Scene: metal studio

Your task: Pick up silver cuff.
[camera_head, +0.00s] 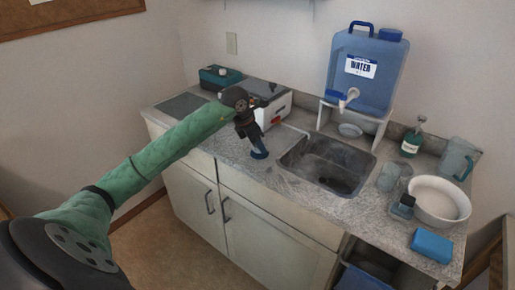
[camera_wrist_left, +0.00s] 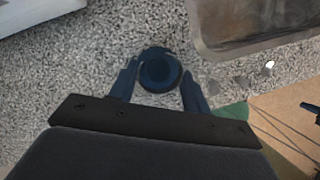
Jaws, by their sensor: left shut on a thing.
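A small round cuff (camera_wrist_left: 158,70) shows between the fingertips in the left wrist view. It looks dark blue rather than silver, with a rounded rim and a darker middle. My left gripper (camera_wrist_left: 160,88) is shut on it, one finger on each side. In the head view my left gripper (camera_head: 256,146) points down at the counter left of the sink, and the cuff (camera_head: 260,155) shows as a dark blue spot at its tips. I cannot tell whether the cuff still touches the counter. My right gripper is not in view.
The grey speckled counter (camera_head: 230,150) has a sink (camera_head: 327,165) just right of the gripper. A white box (camera_head: 270,108) stands behind it. A blue water container (camera_head: 367,70), a white bowl (camera_head: 438,201), a pitcher (camera_head: 457,160) and a blue sponge (camera_head: 431,246) are farther right.

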